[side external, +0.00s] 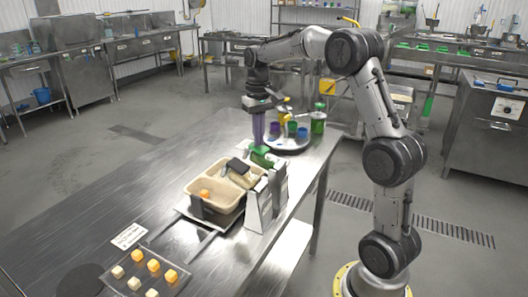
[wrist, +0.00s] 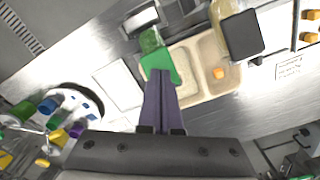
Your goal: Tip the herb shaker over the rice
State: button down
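The green shaker (wrist: 151,41) is at my fingertips, with a brighter green end (wrist: 158,63) against the fingers and a darker, see-through part beyond. In the side view the green shaker (side external: 261,156) is low over the table beside the tray's far end. My gripper (wrist: 163,85) has its two purple fingers close together and appears shut on the shaker; the exact contact is hidden. The beige tray (side external: 216,207) has compartments, and one holds an orange cube (wrist: 219,73). I cannot make out rice grains in it. The shaker's tilt is unclear.
A dark-topped pale container (wrist: 243,36) is beside the tray. A grey and white stand (side external: 265,200) is on the tray's right. A round turntable (side external: 287,146) with several coloured cups is behind. Several cubes lie on a plate (side external: 140,283) in front, near a card (side external: 130,236).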

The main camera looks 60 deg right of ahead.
aim_at(254, 148)
jog(key=shift+f, duration=0.15)
jog(key=shift+w+f, duration=0.25)
jog(key=shift+f, duration=0.45)
jog(key=shift+w+f, duration=0.3)
jog(key=shift+f, duration=0.45)
jog(key=shift+w+f, duration=0.25)
jog(key=shift+f, duration=0.45)
jog(key=shift+r, duration=0.15)
jog(key=shift+s+r, duration=0.3)
jog(key=shift+r, duration=0.65)
jog(key=shift+s+r, duration=0.25)
jog(key=shift+r, duration=0.75)
jog(key=shift+s+r, duration=0.3)
jog(key=shift+r, duration=0.65)
notch_tip(254, 148, up, 6)
jog(key=shift+f, duration=3)
